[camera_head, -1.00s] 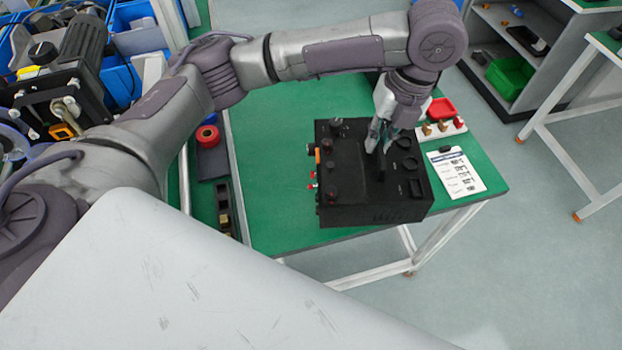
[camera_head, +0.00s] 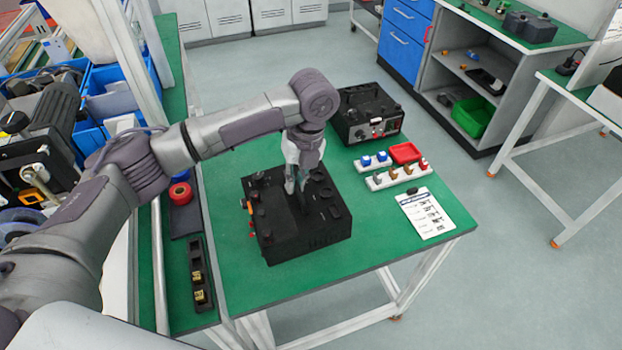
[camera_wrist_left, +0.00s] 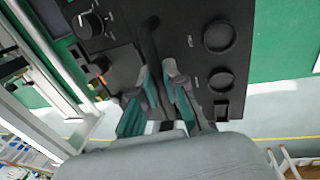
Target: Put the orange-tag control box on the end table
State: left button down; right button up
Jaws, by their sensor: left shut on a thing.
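A black control box (camera_head: 318,232) with knobs, round sockets and a small orange tag (camera_head: 250,208) on its left side is over the green table (camera_head: 350,275). My left gripper (camera_head: 300,188) is shut on the upright handle on top of the box. In the left wrist view, the fingers (camera_wrist_left: 158,82) close around the black handle, with the box top (camera_wrist_left: 205,55) around it and orange showing at the left. I cannot tell whether the box bottom touches the table. My right gripper is out of view.
A second black box (camera_head: 366,128) stands at the table's back. A red tape roll (camera_head: 180,193) and black tray (camera_head: 199,272) are at the left.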

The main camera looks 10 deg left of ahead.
pick_arm(q)
jog(key=shift+w+a+f, duration=0.35)
jog(key=shift+w+a, duration=0.1)
jog(key=shift+a, duration=0.25)
jog(key=shift+f+p, duration=0.75)
jog(key=shift+f, duration=1.15)
jog(key=shift+s+d+f, duration=0.1)
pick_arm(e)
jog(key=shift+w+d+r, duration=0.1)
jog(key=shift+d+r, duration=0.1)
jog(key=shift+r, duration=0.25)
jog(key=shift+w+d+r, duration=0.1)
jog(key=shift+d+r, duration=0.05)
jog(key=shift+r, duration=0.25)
pick_arm(q)
jog(key=c, duration=1.6)
grip_release()
jog(key=shift+s+f, duration=0.1)
jog(key=shift+f, duration=0.15)
jog(key=shift+o, duration=1.9)
jog(key=shift+r, duration=0.15)
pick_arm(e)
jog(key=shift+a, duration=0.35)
